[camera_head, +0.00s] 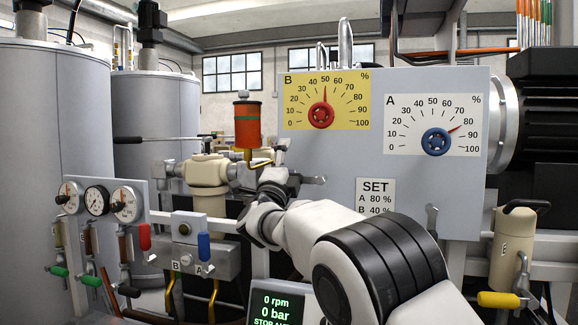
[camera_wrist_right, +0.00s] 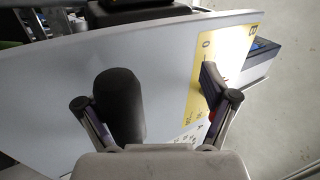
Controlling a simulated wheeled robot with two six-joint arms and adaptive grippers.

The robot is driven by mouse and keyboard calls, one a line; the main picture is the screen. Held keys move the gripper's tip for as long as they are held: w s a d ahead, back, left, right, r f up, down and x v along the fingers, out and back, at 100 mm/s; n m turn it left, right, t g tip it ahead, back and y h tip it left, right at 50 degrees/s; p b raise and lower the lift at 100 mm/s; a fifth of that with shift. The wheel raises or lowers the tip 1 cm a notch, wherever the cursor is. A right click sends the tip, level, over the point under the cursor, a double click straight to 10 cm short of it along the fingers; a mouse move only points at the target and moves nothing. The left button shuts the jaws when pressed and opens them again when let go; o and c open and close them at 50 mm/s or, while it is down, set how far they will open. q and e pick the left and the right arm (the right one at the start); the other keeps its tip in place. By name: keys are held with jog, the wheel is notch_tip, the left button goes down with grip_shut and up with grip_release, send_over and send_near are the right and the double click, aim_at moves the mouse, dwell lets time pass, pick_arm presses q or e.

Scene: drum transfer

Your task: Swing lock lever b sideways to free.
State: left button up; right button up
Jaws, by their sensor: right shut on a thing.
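My left gripper is not in view.
The panel carries a yellow B dial with a red knob (camera_head: 321,115) and an A dial with a blue knob (camera_head: 437,141). A beige valve body (camera_head: 208,172) stands left of my gripper. Red (camera_head: 145,237) and blue (camera_head: 204,247) handles hang lower left. A small display (camera_head: 276,305) is below my arm.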

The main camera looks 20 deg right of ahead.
jog(key=shift+b+v, duration=1.4)
jog(key=shift+b, duration=0.05)
jog(key=b+v, duration=0.1)
jog(key=v, duration=0.1)
jog(key=b+v, duration=0.4)
jog(key=shift+s+a+r, duration=0.15)
jog(key=shift+a+r, duration=0.15)
jog(key=shift+f, duration=0.1)
